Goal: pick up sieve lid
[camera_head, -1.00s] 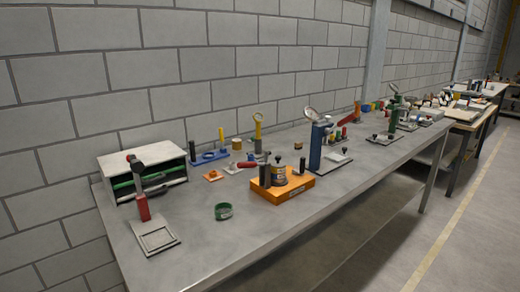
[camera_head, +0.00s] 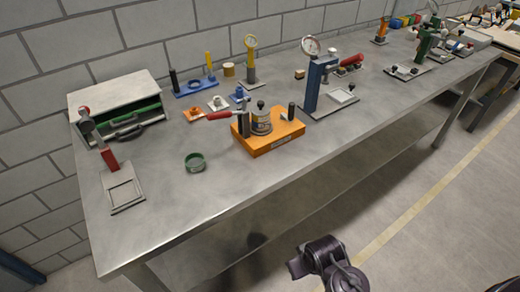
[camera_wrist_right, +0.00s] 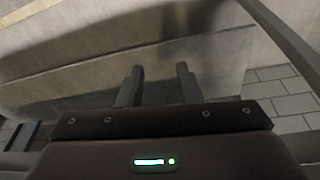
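I cannot single out a sieve lid with certainty. A small grey canister (camera_head: 261,122) with a dark knob on top stands on the orange block (camera_head: 270,140), and its knobbed top may be a lid. A low green ring-shaped cup (camera_head: 195,162) sits on the bench left of the block. In the right wrist view my right gripper (camera_wrist_right: 160,75) has its two fingers apart with nothing between them. It is away from the objects. My left gripper is not in view.
The grey metal bench (camera_head: 160,225) has a clear front left area. A white cabinet (camera_head: 115,100) stands at the back left, with a red-posted stand (camera_head: 108,155) before it. A blue column with a gauge (camera_head: 316,82) stands right of the block. A dark arm part of mine (camera_head: 325,262) shows below the bench edge.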

